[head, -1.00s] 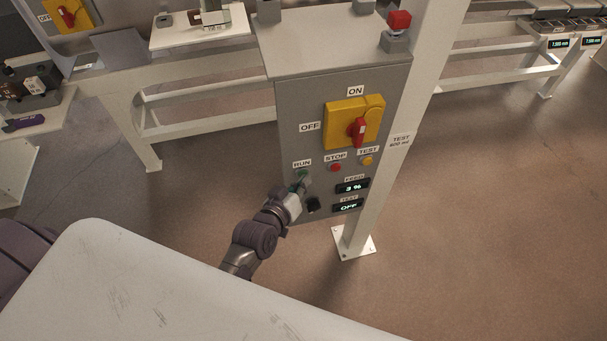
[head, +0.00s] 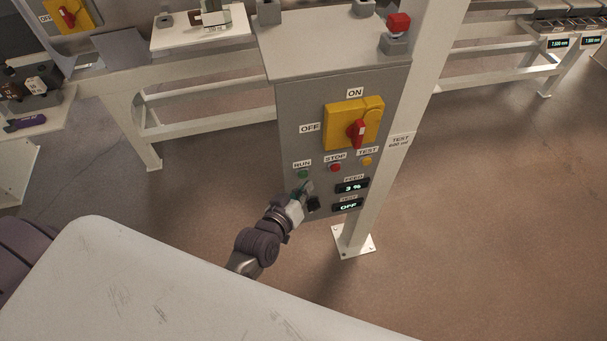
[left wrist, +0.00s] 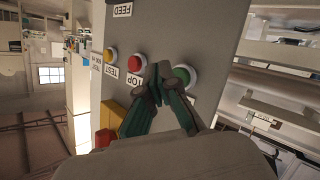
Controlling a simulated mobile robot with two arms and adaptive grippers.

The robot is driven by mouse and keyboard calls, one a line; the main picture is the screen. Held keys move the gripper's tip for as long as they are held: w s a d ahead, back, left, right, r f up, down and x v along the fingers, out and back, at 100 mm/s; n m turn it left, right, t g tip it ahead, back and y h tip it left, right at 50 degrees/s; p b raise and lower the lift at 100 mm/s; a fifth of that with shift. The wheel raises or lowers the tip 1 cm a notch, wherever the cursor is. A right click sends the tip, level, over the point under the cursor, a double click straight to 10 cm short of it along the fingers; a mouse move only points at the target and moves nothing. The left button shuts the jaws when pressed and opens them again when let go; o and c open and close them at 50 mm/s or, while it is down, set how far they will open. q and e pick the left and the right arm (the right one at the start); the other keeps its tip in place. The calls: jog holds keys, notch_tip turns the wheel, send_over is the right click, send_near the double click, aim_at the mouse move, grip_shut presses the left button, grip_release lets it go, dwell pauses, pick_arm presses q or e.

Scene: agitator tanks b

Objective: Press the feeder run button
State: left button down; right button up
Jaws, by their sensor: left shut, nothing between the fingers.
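The green RUN button (head: 303,174) is on the front of a grey control box (head: 297,100), below its RUN label. My left gripper (head: 305,187) is just below the button in the head view, shut and empty, and does not cover it. In the left wrist view the closed fingertips (left wrist: 158,74) are between the green button (left wrist: 183,76) and the red STOP button (left wrist: 135,63). A gap to the panel cannot be judged. The FEED display (head: 352,186) reads 3 %. My right gripper is not in view.
The red STOP button (head: 335,168) and yellow TEST button (head: 367,161) are right of RUN. A black knob (head: 314,204) is close beside my gripper. A yellow switch with a red handle (head: 356,130) is above. A white post (head: 385,150) stands right of the box.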

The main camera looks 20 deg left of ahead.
pick_arm(q)
jog(key=s+d+p, duration=0.1)
jog(key=s, duration=0.1)
jog(key=s+d+p, duration=0.1)
jog(key=s, duration=0.1)
jog(key=shift+d, duration=0.4)
dwell(3.0)
